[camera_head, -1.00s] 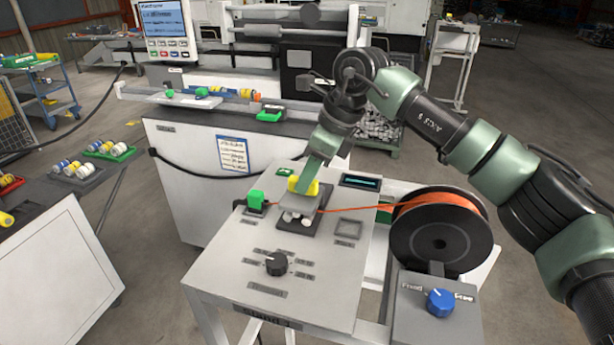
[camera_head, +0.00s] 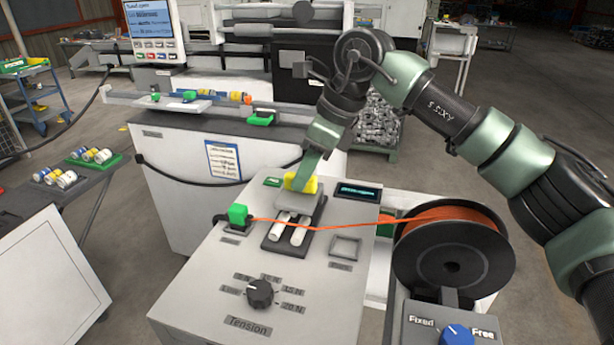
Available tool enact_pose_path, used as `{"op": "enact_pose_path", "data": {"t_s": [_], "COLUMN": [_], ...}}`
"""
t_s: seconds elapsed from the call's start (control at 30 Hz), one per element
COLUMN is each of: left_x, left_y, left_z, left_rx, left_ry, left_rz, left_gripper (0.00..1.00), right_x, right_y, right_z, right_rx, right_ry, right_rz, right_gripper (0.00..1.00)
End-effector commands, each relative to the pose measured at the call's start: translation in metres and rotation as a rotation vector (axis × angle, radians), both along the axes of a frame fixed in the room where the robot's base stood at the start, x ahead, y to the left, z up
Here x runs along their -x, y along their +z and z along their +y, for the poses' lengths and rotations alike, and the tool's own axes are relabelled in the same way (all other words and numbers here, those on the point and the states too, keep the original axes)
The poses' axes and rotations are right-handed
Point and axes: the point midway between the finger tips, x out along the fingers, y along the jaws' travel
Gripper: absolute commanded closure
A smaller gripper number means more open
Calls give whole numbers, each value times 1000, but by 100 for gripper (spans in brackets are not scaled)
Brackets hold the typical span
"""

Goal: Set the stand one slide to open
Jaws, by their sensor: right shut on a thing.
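The stand one slide is a grey block (camera_head: 300,203) with a yellow grip (camera_head: 301,184) on top. It sits at the far end of its dark base (camera_head: 291,249). Two white rods or rollers (camera_head: 289,229) show bare on the near side of the block. My right gripper (camera_head: 307,177) is shut on the yellow grip; its fingertips are partly hidden there. An orange wire (camera_head: 330,224) crosses over the white rods from the spool to a green block (camera_head: 238,214). My left gripper is not in view.
The spool (camera_head: 450,259) stands at the right, above a blue Fixed/Free knob (camera_head: 456,336). A black Tension knob (camera_head: 260,293) is on the near panel. A small display (camera_head: 357,192) and an empty square frame (camera_head: 346,250) lie right of the slide. The panel's front is clear.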

Motion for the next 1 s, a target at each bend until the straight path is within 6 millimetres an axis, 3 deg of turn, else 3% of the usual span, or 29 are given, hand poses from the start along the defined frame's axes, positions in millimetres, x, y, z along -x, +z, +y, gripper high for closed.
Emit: {"op": "enact_pose_path", "data": {"t_s": [0.13,0.17,0.23,0.4,0.63,0.77,1.0], "left_x": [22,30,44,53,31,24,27], "left_y": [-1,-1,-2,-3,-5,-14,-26], "left_z": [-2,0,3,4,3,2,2], "left_rx": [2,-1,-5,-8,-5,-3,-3], "left_ry": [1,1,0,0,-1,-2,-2], "left_rz": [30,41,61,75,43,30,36], "left_gripper": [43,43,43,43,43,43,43], "right_x": [-6,-6,-5,-4,-4,-2,1], "right_y": [5,5,4,3,6,23,59], "right_z": [-7,-6,-6,-6,-7,-15,-30], "right_rx": [0,0,0,2,2,1,0], "right_ry": [-16,-16,-15,-13,-12,-13,-14], "right_rz": [-13,-13,-11,-7,-7,-10,-7], "right_gripper": [100,79,60,60,60,60,60]}}
